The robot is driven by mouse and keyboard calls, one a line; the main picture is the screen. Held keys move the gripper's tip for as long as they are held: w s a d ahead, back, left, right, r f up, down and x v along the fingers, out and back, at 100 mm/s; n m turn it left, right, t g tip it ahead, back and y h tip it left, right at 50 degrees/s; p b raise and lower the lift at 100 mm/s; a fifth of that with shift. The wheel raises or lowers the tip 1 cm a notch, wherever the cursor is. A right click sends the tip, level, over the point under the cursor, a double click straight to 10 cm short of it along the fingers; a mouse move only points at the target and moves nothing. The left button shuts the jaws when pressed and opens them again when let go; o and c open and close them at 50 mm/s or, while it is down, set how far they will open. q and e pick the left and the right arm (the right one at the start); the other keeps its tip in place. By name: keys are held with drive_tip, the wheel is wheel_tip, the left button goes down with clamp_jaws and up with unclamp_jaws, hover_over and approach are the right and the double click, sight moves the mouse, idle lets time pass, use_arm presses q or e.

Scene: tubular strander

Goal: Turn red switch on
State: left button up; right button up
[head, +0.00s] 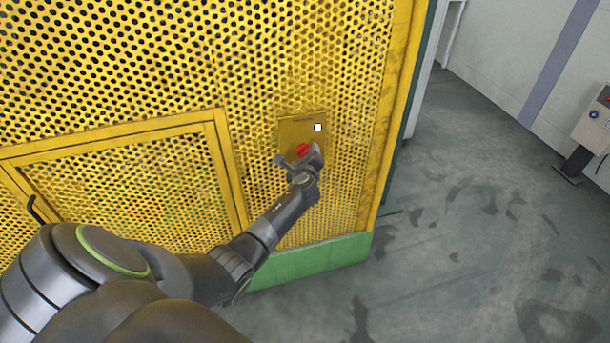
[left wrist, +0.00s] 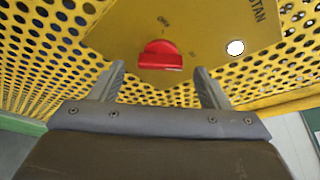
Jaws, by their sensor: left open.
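The red switch (head: 303,149) is a rotary knob on a yellow plate (head: 290,131) fixed to the yellow perforated panel. In the left wrist view the red switch (left wrist: 160,55) sits between and just beyond the fingertips, with small markings around it that are hard to read. My left gripper (head: 297,159) is at the plate, close to the knob. In the left wrist view the left gripper (left wrist: 160,80) is open, one finger on each side below the knob. I cannot tell whether it touches the knob. My right gripper is not in view.
A round white button or lamp (head: 318,127) is on the plate, up and right of the knob. A framed yellow door (head: 130,180) is to the left. Grey floor (head: 460,200) lies open to the right, with a control box (head: 594,115) at the far right.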

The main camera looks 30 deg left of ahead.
use_arm(q)
drive_tip(key=v, duration=1.5)
drive_tip(key=shift+s+d+p, duration=0.3)
drive_tip(key=shift+p, duration=0.1)
